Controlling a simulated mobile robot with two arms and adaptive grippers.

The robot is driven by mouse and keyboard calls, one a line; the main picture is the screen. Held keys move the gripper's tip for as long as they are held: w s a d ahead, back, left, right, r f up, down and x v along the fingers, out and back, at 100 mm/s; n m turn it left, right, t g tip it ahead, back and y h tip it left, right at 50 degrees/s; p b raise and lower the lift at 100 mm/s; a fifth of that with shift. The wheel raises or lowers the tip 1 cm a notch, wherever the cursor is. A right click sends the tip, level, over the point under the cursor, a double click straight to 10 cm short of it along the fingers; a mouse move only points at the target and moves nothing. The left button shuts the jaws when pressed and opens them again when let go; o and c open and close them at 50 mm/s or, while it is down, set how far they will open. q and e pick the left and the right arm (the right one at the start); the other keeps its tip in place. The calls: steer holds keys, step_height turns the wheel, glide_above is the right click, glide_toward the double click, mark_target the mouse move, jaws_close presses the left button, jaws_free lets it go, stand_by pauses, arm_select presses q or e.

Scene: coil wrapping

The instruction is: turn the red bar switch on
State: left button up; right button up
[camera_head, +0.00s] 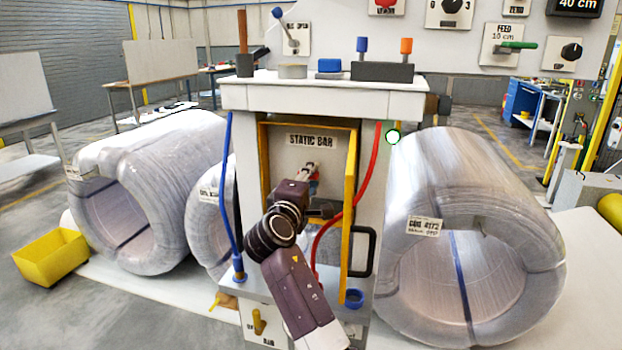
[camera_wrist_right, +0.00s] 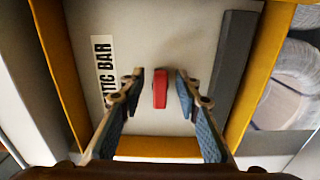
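The red bar switch (camera_wrist_right: 160,88) shows in the right wrist view as a short red bar on the pale back panel, beside the "STATIC BAR" label (camera_wrist_right: 104,75). My right gripper (camera_wrist_right: 160,78) is open, with one finger on each side of the bar and a visible gap to both. In the head view my right gripper (camera_head: 311,170) reaches into the open cabinet (camera_head: 283,165) below its "STATIC BAR" label, and a small red patch shows at its fingers. The gripper hides most of the switch there. My left gripper is not in view.
The yellow-edged cabinet door (camera_head: 350,205) stands open right of my right arm. Large wrapped coils (camera_head: 440,170) stand either side. A yellow bin (camera_head: 52,257) is at left.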

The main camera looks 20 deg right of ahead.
steer(key=shift+a+f, duration=0.1)
steer(key=v, duration=0.7)
steer(key=shift+s, duration=0.2)
